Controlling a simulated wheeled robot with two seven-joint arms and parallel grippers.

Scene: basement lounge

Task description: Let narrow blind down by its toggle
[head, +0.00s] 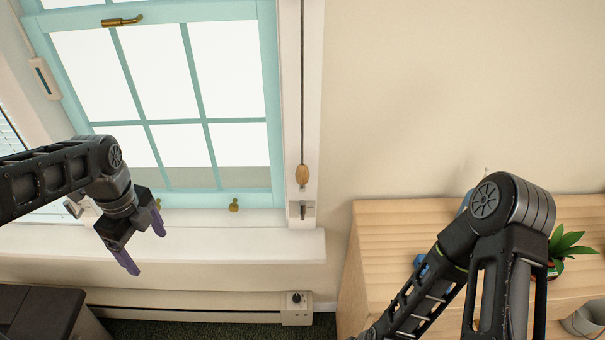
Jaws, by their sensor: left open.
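A tan wooden toggle (302,175) hangs at the end of a dark cord (302,80), in front of the white trim on the right side of the window. A small metal fitting (301,210) sits on the trim just below it. My left gripper (144,250) is open and empty, with purple fingers pointing down, in front of the window sill. It is well to the left of the toggle and lower, apart from it. My right arm crosses the lower right, but its gripper does not show. No blind covers the panes in view of this teal-framed window (272,100).
The white sill (245,245) runs under the window, above a baseboard heater (200,305). A wooden cabinet (390,230) with a green plant (567,243) and blue items partly behind my right arm stands at right. A dark box (40,315) is at lower left.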

